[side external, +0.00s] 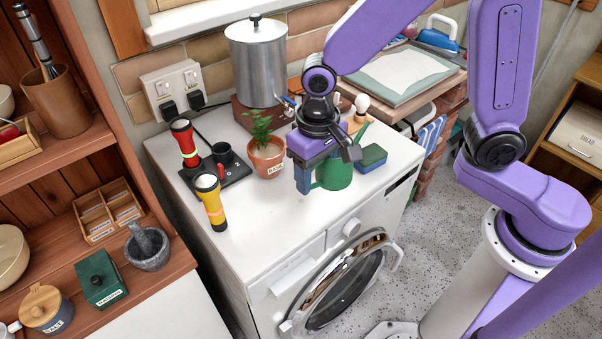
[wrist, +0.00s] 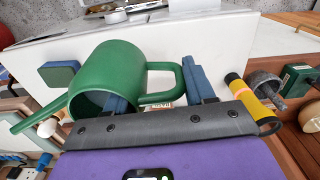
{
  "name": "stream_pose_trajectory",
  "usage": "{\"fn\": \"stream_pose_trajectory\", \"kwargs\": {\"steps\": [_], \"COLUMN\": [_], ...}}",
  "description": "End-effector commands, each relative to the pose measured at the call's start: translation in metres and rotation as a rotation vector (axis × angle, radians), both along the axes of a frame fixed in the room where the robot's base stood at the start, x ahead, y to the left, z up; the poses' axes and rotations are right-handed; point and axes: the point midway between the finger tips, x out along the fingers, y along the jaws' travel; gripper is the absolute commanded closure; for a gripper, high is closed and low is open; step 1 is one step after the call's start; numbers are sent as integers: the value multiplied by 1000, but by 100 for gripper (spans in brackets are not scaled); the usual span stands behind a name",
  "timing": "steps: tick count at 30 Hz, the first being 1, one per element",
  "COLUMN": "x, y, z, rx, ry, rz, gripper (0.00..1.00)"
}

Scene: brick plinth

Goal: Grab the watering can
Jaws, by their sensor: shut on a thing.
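The green watering can (side external: 336,174) is at the front right of the white washing machine top (side external: 290,215). In the wrist view the can (wrist: 105,68) shows its open rim, its spout pointing lower left and its loop handle toward the right. My gripper (side external: 307,180) is at the handle side of the can. Its blue fingers (wrist: 157,92) are shut on the watering can, with the handle between them. The exact contact is partly hidden. I cannot tell whether the can's base touches the top.
A blue-green sponge (side external: 373,157) lies right of the can. A potted plant (side external: 267,157) stands to the left, behind my gripper. A yellow torch (side external: 211,202) and a red torch (side external: 185,143) stand farther left near a black tray. A metal urn (side external: 258,65) stands at the back.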

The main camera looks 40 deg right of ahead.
Motion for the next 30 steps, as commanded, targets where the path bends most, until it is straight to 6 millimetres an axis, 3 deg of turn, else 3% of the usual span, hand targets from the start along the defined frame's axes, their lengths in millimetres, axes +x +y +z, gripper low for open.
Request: {"fn": "stream_pose_trajectory", "kwargs": {"steps": [15,30], "x": [-37,-52], "y": [-22,-31], "z": [20,28], "rx": [2,1], "ry": [-2,-1], "rz": [1,1], "gripper": [98,98]}}
